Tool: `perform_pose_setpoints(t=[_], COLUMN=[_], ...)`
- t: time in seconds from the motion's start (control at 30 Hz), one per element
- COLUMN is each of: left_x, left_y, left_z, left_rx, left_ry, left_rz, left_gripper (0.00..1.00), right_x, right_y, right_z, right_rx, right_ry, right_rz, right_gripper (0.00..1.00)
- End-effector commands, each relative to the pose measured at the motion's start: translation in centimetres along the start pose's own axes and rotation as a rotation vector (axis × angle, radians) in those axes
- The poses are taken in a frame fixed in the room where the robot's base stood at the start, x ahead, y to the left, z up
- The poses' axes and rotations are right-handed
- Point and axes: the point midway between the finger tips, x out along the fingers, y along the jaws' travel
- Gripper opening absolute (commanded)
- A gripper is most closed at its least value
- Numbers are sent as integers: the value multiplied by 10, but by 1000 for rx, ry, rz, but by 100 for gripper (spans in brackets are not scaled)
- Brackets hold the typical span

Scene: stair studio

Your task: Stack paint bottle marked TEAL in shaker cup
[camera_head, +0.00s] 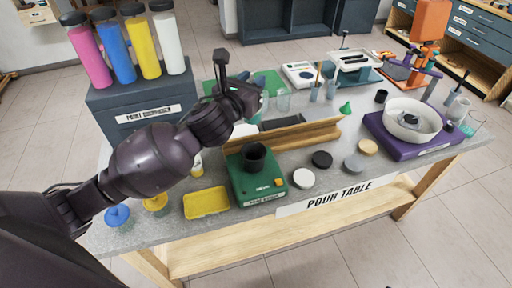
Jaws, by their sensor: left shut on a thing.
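My left gripper (244,96) is over the back part of the table, behind the wooden rack. It is shut on a bottle with a teal part (263,102) showing beside the fingers; the hand hides most of it and no marking can be read. The dark shaker cup (254,158) stands upright on the green shaker base (258,186) at the front of the table, below and nearer than the gripper. Its mouth faces up and looks dark inside. My right gripper is not in view.
A wooden rack (318,134) lies behind the shaker. Round lids (304,179), a yellow tray (206,203) and small yellow and blue (117,214) items lie along the front. A purple spinner (418,149) with a white bowl stands right. Tall paint bottles (171,42) stand on a dark box left.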

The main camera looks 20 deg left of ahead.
Motion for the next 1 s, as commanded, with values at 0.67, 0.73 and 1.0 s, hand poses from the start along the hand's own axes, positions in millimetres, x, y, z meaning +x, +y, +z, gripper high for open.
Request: perform_pose_setpoints(t=[0.67, 0.73, 1.0], left_x=[0, 0, 0], left_y=[-1, -1, -1], left_z=[-130, -133, -166], left_rx=[-2, -2, -4], left_ry=[1, 1, 2], left_rz=[-1, -1, -1], left_gripper=[0, 0, 0], right_x=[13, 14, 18], right_y=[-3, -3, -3], right_z=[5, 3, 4], right_rx=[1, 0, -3], right_ry=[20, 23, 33], right_rz=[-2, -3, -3], right_gripper=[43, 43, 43])
